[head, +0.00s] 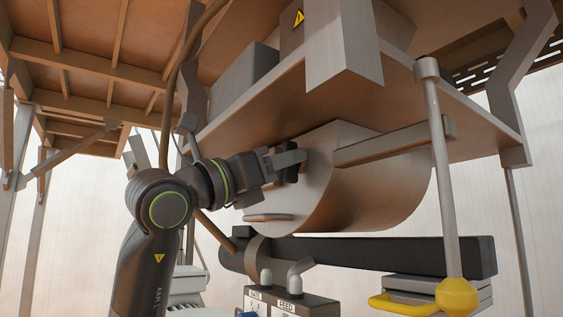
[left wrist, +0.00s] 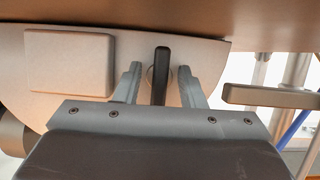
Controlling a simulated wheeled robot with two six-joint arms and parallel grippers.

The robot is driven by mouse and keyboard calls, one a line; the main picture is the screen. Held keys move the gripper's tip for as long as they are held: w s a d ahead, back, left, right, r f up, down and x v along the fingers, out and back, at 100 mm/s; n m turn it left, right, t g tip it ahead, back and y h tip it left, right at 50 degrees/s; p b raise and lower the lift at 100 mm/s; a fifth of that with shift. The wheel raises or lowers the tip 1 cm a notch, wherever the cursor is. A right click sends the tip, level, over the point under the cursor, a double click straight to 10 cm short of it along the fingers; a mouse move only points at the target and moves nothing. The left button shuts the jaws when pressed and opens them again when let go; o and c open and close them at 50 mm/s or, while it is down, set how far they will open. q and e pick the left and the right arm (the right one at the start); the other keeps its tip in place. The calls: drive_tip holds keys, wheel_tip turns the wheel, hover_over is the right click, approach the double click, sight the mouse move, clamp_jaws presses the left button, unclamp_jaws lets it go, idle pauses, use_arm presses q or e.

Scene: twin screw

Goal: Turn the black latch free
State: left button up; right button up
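The black latch (left wrist: 162,72) is a narrow upright bar on a round base, set on the flat grey end face of a drum (left wrist: 210,58). It also shows in the head view (head: 290,174), partly covered by my gripper. My left gripper (head: 284,160) is at the end face of the drum. In the left wrist view its two grey fingers stand on either side of the latch, with a visible gap on both sides. The fingers are open around the latch and do not grip it. My right gripper is not in view.
A brown panel (head: 465,120) lies above the drum. A grey bar (head: 395,143) runs along the drum's side, and a black tube (head: 390,254) lies below it. A vertical rod (head: 440,180) with a yellow fitting (head: 457,297) stands at right. Switch boxes (head: 290,304) are below.

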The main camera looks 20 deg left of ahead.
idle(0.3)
use_arm(q)
drive_tip(key=b+v, duration=0.8)
drive_tip(key=v, duration=0.9)
drive_tip(key=shift+s, duration=0.25)
drive_tip(key=shift+a, duration=0.1)
